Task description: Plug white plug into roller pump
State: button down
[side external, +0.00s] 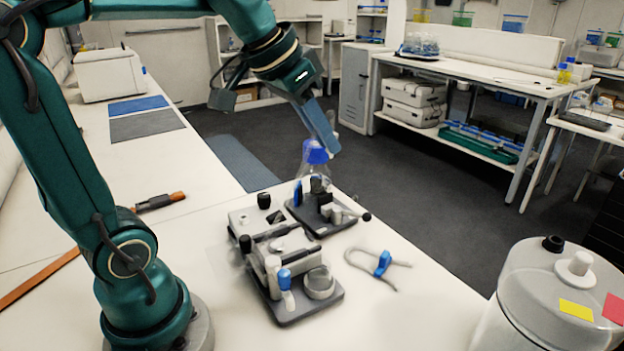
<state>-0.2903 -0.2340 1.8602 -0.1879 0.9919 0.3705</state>
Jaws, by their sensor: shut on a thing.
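My gripper (325,132) is above the back end of the table. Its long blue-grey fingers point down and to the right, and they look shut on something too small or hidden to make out. A clear bottle with a blue cap (316,153) shows right by the fingertips; I cannot tell whether they touch. Two pump-like units on dark bases stand below: a front unit (318,312) with white cylinders and a blue part, and a back unit (345,226) with a black knob. I cannot tell which is the roller pump. I cannot clearly pick out the white plug.
A pale looped tube with a blue clamp (383,263) lies right of the units. A large white vessel (545,300) with a lidded top stands at the front right. A dark tool with an orange end (160,201) lies at left. The table's front middle (400,310) is clear.

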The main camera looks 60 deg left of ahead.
jog(key=s+a+f+n+g+y, duration=0.1)
jog(key=s+a+f+n+g, duration=0.1)
jog(key=n, duration=0.6)
jog(key=s+a+f+n+g+y, duration=0.2)
jog(key=a+f+n+g, duration=0.3)
jog(key=n, duration=0.4)
jog(key=s+a+f+n+g+y, duration=0.2)
jog(key=a+f+n, duration=0.3)
jog(key=n, duration=0.4)
jog(key=shift+s+a+f+g, duration=0.3)
jog(key=shift+s+a+g, duration=0.2)
jog(key=shift+a+g, duration=0.25)
jog(key=shift+s+a+f+n, duration=0.2)
jog(key=shift+f+n, duration=0.2)
jog(key=shift+f, duration=1.35)
jog(key=shift+f, duration=0.65)
jog(key=c, duration=0.8)
grip_release()
jog(key=shift+o, duration=0.2)
jog(key=shift+w, duration=0.1)
